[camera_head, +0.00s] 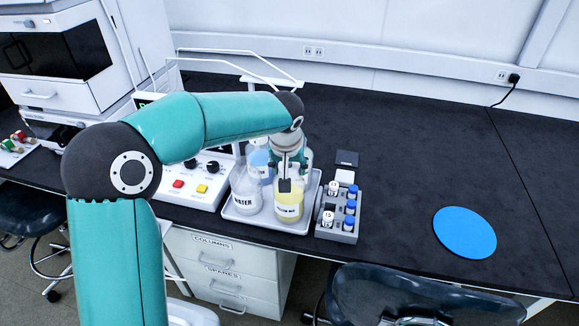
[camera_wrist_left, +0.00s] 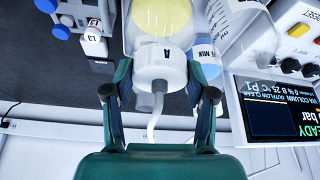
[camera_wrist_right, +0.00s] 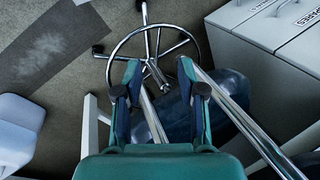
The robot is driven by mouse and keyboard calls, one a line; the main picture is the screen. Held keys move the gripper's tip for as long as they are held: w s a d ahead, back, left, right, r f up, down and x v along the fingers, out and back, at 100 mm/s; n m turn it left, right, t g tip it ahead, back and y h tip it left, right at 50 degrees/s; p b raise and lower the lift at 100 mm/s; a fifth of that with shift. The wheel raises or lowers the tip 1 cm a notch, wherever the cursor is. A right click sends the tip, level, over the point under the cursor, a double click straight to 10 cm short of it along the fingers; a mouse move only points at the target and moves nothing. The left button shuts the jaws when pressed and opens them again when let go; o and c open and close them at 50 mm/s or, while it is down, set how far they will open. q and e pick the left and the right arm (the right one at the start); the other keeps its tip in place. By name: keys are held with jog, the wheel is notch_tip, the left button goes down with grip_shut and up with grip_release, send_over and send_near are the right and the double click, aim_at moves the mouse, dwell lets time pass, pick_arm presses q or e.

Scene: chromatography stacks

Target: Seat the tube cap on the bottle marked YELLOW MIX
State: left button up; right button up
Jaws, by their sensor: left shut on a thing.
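The bottle marked YELLOW MIX (camera_head: 289,211) holds yellow liquid and stands upright in a white tray (camera_head: 236,219). My left gripper (camera_head: 289,174) is directly above its neck. In the left wrist view, the left gripper (camera_wrist_left: 160,98) is shut on the white tube cap (camera_wrist_left: 160,72), which is marked A and has a pale tube (camera_wrist_left: 156,118) trailing from it. The cap lines up with the bottle mouth; whether it is fully down on the neck I cannot tell. My right gripper (camera_wrist_right: 158,85) is open and empty, away from the bench, above a stool.
The WATER bottle (camera_head: 245,196) and a blue-liquid bottle (camera_head: 260,165) share the tray, close beside the yellow one. A grey vial rack (camera_head: 337,235) stands just right. A control box (camera_head: 188,190) is at left. A blue disc (camera_head: 465,233) lies on the otherwise clear right bench.

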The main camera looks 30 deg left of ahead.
dwell(0.3)
pick_arm(q)
jog(key=o, duration=1.3)
jog(key=shift+c, duration=0.2)
jog(key=shift+f, duration=0.1)
jog(key=shift+o, duration=1.4)
jog(key=shift+r+p, duration=2.45)
jog(key=shift+r, duration=1.1)
jog(key=shift+f, duration=0.1)
